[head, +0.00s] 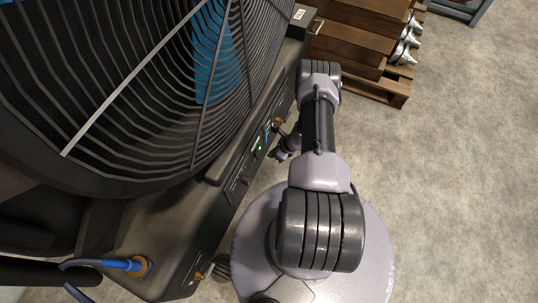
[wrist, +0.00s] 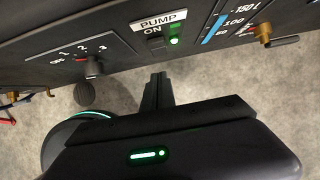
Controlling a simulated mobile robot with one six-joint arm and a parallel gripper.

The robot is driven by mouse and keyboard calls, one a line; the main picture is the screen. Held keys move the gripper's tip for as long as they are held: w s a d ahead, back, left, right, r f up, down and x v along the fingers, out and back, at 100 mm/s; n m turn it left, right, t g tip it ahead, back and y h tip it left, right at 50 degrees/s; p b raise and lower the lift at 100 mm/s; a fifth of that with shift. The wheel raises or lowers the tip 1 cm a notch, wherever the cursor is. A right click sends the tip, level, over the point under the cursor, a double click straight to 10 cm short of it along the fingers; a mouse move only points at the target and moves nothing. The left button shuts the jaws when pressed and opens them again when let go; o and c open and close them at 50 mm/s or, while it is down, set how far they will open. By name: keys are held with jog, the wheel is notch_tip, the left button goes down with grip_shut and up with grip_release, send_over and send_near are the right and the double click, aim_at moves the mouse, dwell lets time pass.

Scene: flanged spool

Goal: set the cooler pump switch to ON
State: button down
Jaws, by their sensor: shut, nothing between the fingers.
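The cooler (head: 225,205) is a large dark unit with a round fan grille, at the left of the head view. Its pump switch (wrist: 174,29) is in the upper middle of the wrist view, beside the white PUMP label (wrist: 157,21) and the word ON. The switch shows green, and a green light glows at its lower end. Its exact tilt is too small to tell. My gripper (wrist: 158,78) is shut and empty, with its fingertips below the panel in the picture and apart from the switch. In the head view my gripper (head: 281,153) is close to the cooler's panel, partly hidden by my arm.
A rotary knob (wrist: 93,67) with a numbered scale is left of the switch. A blue level gauge (wrist: 215,27) and a brass tap (wrist: 262,32) are right of it. A wooden pallet (head: 397,88) with brown blocks stands at the back. The floor at right is clear.

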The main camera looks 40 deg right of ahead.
notch_tip(320, 180, up, 8)
jog(key=p, duration=0.2)
jog(key=shift+s+d+f+p, duration=0.25)
jog(key=shift+s+d+p, duration=0.05)
jog(key=shift+s+p, duration=0.05)
